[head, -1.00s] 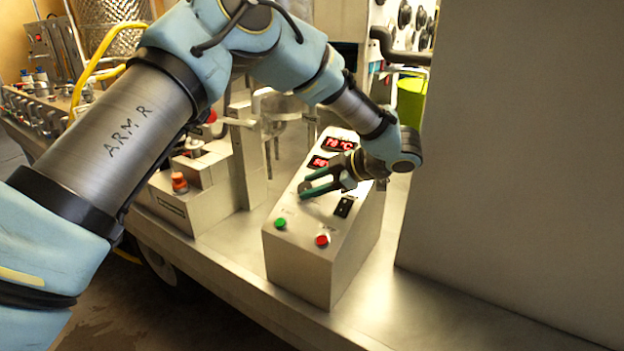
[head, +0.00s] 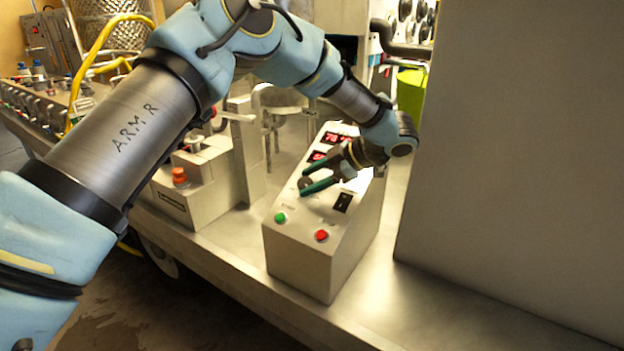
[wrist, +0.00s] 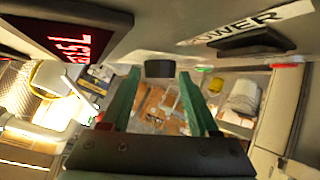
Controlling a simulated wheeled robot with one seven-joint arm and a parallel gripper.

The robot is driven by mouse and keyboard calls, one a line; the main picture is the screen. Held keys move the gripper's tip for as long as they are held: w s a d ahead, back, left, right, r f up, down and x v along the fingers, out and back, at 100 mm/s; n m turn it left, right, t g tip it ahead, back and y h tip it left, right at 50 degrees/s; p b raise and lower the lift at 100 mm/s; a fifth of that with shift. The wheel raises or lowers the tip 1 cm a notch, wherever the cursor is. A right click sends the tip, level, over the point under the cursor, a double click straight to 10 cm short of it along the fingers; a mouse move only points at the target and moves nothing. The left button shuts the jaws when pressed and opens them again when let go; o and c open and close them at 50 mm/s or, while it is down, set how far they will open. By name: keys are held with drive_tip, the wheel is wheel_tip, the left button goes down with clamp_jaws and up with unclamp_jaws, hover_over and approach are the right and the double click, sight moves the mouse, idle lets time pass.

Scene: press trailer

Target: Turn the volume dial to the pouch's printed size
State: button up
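The control box (head: 305,255) stands on the steel deck with a sloping panel. A small dark dial (head: 305,183) shows on the panel between my gripper's fingertips. In the wrist view a dark knob (wrist: 160,69), seen edge-on, sits between the tips with gaps at both sides. My gripper (head: 304,181) has green fingers, spread apart; it also shows in the wrist view (wrist: 160,78). Red displays (head: 337,138) are partly hidden behind my gripper; one ending in "L" (wrist: 76,40) is unreadable from here. No pouch can be made out.
A green button (head: 280,218), a red button (head: 322,236) and a black rocker switch (head: 342,202) are on the same panel, close to my gripper. A grey machine (head: 200,200) with an orange knob stands left. A large grey wall (head: 520,150) rises at the right.

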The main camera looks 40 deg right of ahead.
drive_tip(key=shift+o, duration=1.1)
drive_tip(key=shift+s+d+r, duration=0.1)
drive_tip(key=b+v, duration=0.2)
drive_tip(key=v, duration=0.8)
drive_tip(key=shift+s+r+b, duration=0.15)
drive_tip(key=shift+s+b, duration=0.1)
drive_tip(key=shift+b, duration=0.15)
